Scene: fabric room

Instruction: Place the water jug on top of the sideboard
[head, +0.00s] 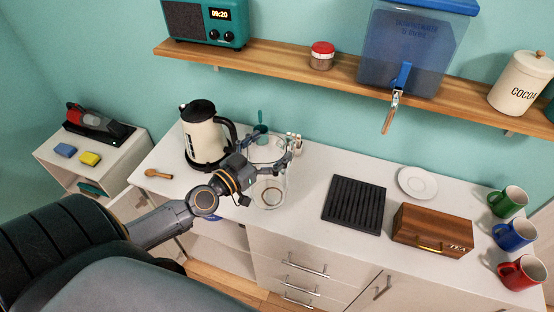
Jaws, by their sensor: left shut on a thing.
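The water jug (274,198) is clear glass and looks upright near the middle of the head view. It shows over the white top of the sideboard (312,178), to the right of the kettle. My left gripper (272,164) is shut on the jug near its upper part, and the gripper hides some of the jug's left side. I cannot tell whether the jug's base touches the sideboard top or hangs just above it. My right gripper is not in view.
A cream kettle (201,142) stands close on the left, with a wooden spoon (158,174) nearby. To the right are a black ridged board (354,205), a white plate (417,182), a tea box (432,231) and mugs. A wooden shelf (340,80) with a blue dispenser (418,45) hangs above.

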